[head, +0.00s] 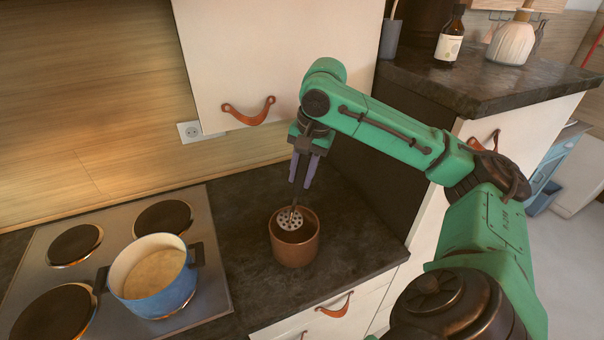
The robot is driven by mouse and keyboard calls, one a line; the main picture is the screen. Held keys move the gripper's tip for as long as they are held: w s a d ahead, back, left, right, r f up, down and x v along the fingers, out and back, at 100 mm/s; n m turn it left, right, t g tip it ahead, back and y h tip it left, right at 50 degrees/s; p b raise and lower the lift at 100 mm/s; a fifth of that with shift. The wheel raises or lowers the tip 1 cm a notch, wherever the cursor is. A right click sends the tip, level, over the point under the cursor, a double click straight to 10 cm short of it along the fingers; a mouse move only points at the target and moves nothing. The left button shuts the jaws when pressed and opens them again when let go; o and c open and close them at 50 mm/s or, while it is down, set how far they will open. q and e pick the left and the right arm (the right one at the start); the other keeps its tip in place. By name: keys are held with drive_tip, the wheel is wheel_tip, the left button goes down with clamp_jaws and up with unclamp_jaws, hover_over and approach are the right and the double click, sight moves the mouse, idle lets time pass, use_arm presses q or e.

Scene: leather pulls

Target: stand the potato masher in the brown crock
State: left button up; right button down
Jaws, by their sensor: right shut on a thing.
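The brown crock (294,251) stands upright on the dark countertop, right of the stove. The potato masher's round perforated head (290,220) points down and shows within the crock's mouth; I cannot tell how deep it is. A short piece of its thin shaft shows above the head. My right gripper (302,186) is above the crock, pointing down, shut on the masher. The masher's upper part is mostly hidden by the gripper. My left gripper is not in view.
A blue pot (158,283) stands on the stove (205,262) to the left. A cupboard door (275,55) with a leather pull hangs behind my right arm. A raised counter (470,88) at the right bears a bottle (449,43) and a vase (511,42). Countertop around the crock is clear.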

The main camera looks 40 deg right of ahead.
wheel_tip(320, 180, down, 3)
drive_tip(key=shift+w+d+r+b, duration=0.1)
drive_tip(key=shift+b, duration=0.65)
use_arm(q)
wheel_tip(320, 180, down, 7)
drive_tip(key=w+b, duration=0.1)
drive_tip(key=b, duration=0.3)
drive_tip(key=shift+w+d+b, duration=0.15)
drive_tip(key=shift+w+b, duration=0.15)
drive_tip(key=shift+b, duration=0.1)
use_arm(e)
wheel_tip(320, 180, down, 7)
drive_tip(key=shift+s+r, duration=0.15)
drive_tip(key=shift+s, duration=0.05)
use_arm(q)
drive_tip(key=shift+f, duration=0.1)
use_arm(e)
drive_tip(key=shift+f, duration=0.25)
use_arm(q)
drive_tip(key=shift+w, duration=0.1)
use_arm(e)
drive_tip(key=c, duration=0.6)
unclamp_jaws()
drive_tip(key=shift+o, duration=0.5)
drive_tip(key=o, duration=0.4)
drive_tip(key=shift+r, duration=0.1)
